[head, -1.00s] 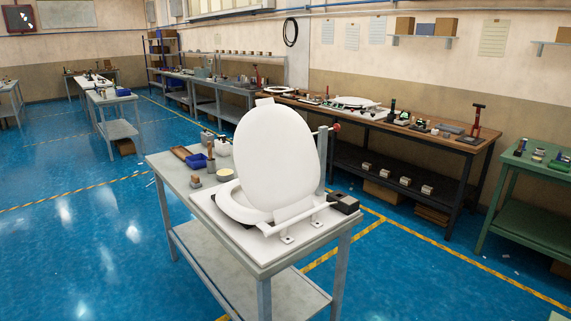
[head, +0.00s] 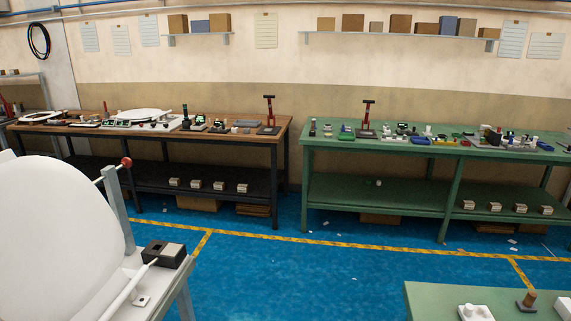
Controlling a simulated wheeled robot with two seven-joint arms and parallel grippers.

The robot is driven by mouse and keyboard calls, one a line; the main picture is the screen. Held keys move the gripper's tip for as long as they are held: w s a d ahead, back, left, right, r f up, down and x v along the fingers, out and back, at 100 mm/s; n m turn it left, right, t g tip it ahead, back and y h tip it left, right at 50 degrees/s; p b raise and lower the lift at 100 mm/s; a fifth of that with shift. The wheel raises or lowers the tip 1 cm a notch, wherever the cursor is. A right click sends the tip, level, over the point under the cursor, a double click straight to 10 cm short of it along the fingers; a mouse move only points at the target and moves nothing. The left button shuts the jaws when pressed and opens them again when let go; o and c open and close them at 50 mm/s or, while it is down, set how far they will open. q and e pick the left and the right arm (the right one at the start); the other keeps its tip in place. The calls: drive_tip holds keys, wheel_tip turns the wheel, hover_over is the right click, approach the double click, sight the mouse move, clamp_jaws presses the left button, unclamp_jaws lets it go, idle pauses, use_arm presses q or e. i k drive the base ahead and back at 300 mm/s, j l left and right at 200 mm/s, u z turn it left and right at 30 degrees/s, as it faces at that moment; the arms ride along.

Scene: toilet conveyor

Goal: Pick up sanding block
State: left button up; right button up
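I cannot pick out a sanding block with certainty. A small item with a brown upright top on a darker base (head: 527,301) stands on the near green table (head: 440,300) at the lower right of the head view; I cannot tell whether it is the sanding block. Other small block-like items on the far benches are too small to identify. Neither of my grippers is in view.
A white toilet seat lid (head: 55,240) stands upright on a grey table at the left, beside a black-and-grey block (head: 164,254). A brown bench (head: 240,138) and a long green bench (head: 330,145) line the wall. Blue floor (head: 320,285) lies clear between.

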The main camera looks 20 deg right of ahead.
sight(527, 305)
drive_tip(key=i+z, duration=0.15)
drive_tip(key=z, duration=0.25)
drive_tip(key=i+j+z, duration=0.1)
drive_tip(key=z, duration=0.3)
drive_tip(key=i+j+z, duration=0.15)
drive_tip(key=z, duration=0.25)
drive_tip(key=i+j+z, duration=0.15)
drive_tip(key=z, duration=0.25)
drive_tip(key=i+j+z, duration=0.2)
drive_tip(key=z, duration=0.2)
drive_tip(key=i+j+z, duration=0.15)
drive_tip(key=z, duration=0.25)
drive_tip(key=i+j+z, duration=0.15)
drive_tip(key=j+z, duration=0.6)
drive_tip(key=i+j+z, duration=0.15)
drive_tip(key=j+z, duration=0.2)
drive_tip(key=j, duration=0.3)
drive_tip(key=i+j+z, duration=0.1)
drive_tip(key=j+z, duration=0.25)
drive_tip(key=j, duration=0.35)
